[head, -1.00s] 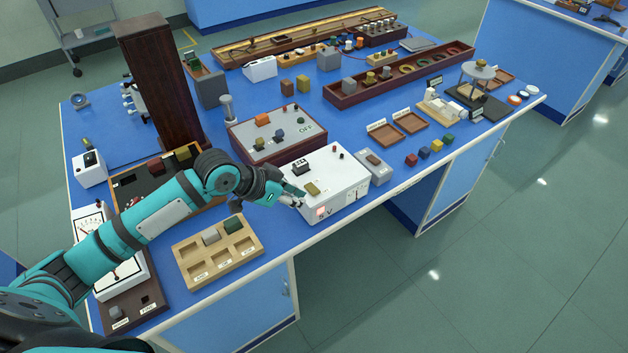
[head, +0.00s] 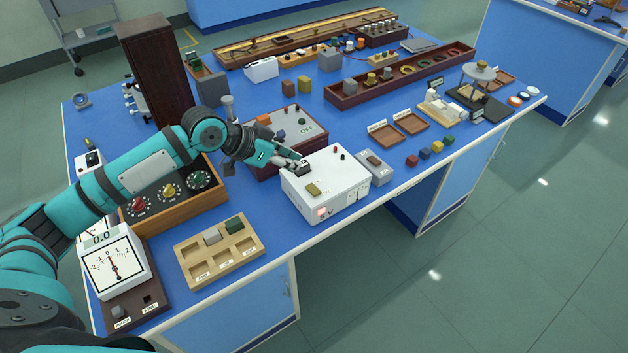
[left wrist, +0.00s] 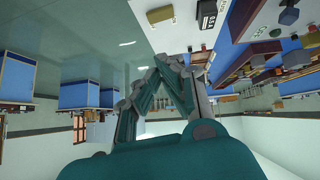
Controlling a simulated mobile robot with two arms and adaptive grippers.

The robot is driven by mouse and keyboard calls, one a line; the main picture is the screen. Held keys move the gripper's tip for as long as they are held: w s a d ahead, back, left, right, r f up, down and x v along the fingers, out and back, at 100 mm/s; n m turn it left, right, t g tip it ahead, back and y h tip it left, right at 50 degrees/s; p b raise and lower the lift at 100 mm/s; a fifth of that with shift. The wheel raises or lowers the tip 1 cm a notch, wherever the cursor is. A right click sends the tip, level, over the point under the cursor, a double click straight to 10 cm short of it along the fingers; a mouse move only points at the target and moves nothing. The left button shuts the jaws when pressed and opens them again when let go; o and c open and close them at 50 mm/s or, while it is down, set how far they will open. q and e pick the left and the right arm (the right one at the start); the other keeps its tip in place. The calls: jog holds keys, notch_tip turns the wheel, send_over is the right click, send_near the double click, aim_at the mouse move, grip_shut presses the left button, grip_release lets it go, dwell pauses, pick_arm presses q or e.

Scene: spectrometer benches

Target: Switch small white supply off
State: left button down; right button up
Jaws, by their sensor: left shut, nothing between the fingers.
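A white supply box (head: 350,188) with "5 V" on its front stands near the bench's front edge. A small red-lit patch (head: 322,212) shows on that front. Its top carries a black switch-like part (head: 302,169) and an olive block (head: 313,189). My left gripper (head: 297,161) is shut and empty, at the supply's back left corner close to the black part; I cannot tell whether they touch. In the left wrist view the shut fingertips (left wrist: 170,62) point toward the white supply top (left wrist: 182,38). My right gripper is not in view.
A dark-sided box marked OFF (head: 262,165) stands right behind the gripper. A grey box (head: 374,170) adjoins the supply on the right. A wooden sorting tray (head: 190,262) lies at the left front, near a meter (head: 112,262). Bench surface is clear between tray and supply.

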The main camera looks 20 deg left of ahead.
pick_arm(q)
jog(key=p, duration=0.2)
send_over(314, 192)
jog(key=f, duration=0.5)
jog(key=shift+w+a, duration=0.1)
jog(key=shift+w, duration=0.1)
notch_tip(314, 192, down, 3)
jog(key=shift+s+r, duration=0.1)
jog(key=shift+r, duration=0.05)
jog(key=shift+s+f+p, duration=0.1)
jog(key=shift+f+p, duration=0.3)
jog(key=shift+f, duration=0.35)
jog(key=shift+s+d+f+b, duration=0.2)
jog(key=shift+d+f+b, duration=0.15)
jog(key=shift+f, duration=0.25)
jog(key=shift+a+r, duration=0.1)
jog(key=shift+r, duration=0.15)
jog(key=shift+w+f, duration=0.1)
